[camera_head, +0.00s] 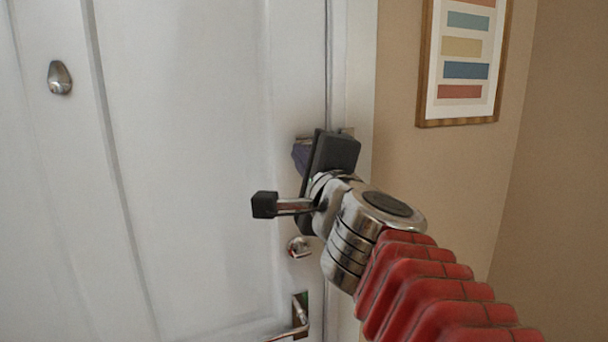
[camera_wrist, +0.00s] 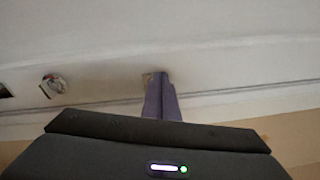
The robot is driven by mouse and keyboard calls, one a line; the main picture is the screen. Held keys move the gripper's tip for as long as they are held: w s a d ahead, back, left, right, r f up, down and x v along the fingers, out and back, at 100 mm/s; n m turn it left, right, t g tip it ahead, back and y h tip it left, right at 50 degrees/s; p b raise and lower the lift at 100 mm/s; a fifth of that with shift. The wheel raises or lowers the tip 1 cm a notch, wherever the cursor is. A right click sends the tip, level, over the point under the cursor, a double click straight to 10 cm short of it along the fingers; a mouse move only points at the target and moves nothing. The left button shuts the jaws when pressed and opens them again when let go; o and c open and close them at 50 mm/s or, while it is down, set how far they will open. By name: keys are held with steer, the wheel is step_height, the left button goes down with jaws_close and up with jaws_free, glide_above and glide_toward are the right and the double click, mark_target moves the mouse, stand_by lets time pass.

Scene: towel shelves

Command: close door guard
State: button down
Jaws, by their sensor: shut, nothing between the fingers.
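The white door (camera_head: 200,130) fills the left of the head view, flush with its frame as far as I can see. Small metal parts, seemingly of the door guard (camera_head: 347,131), show at the door's right edge behind my gripper (camera_head: 299,155). Most of the guard is hidden, so I cannot tell its position. In the wrist view my gripper (camera_wrist: 159,84) has its two purple fingers shut together and empty. Their tips are at or close to a small metal piece of the guard (camera_wrist: 147,77); contact is unclear.
A round lock knob (camera_head: 299,247) and a lever handle (camera_head: 300,315) sit below my gripper on the door. A framed picture (camera_head: 464,60) hangs on the beige wall to the right.

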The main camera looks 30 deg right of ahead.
steer(key=shift+s, duration=0.1)
steer(key=d+v, duration=0.1)
steer(key=v, duration=1)
steer(key=shift+s+r, duration=0.3)
stand_by(0.3)
stand_by(0.5)
